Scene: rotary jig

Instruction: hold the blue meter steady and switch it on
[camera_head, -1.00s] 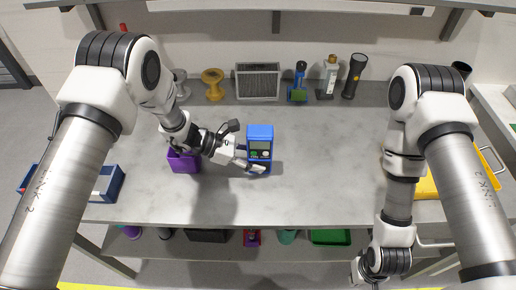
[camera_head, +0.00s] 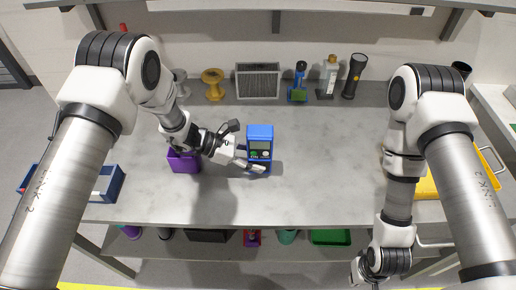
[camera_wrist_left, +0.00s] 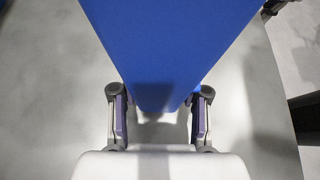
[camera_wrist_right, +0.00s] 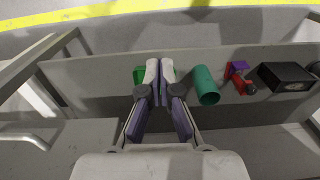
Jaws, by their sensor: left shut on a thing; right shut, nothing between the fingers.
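The blue meter (camera_head: 260,135) stands upright on the grey table, with its grey screen and a few buttons showing in the head view. My left gripper (camera_head: 254,166) is at the meter's lower part, coming in from the left. In the left wrist view the meter's blue body (camera_wrist_left: 165,45) fills the top middle, and my left gripper (camera_wrist_left: 160,120) is shut on it, one finger at each side. My right gripper (camera_wrist_right: 160,75) is shut and empty, low in front of the table, with its fingertips together over the lower shelf; in the head view its fingers are hardly visible.
A purple bin (camera_head: 184,161) stands just left of the meter, under my left arm. A yellow tray (camera_head: 427,186) lies at the right, partly behind my right arm. A grey filter box (camera_head: 257,82), a bottle (camera_head: 328,78) and a flashlight (camera_head: 354,77) line the back. Table right of the meter is clear.

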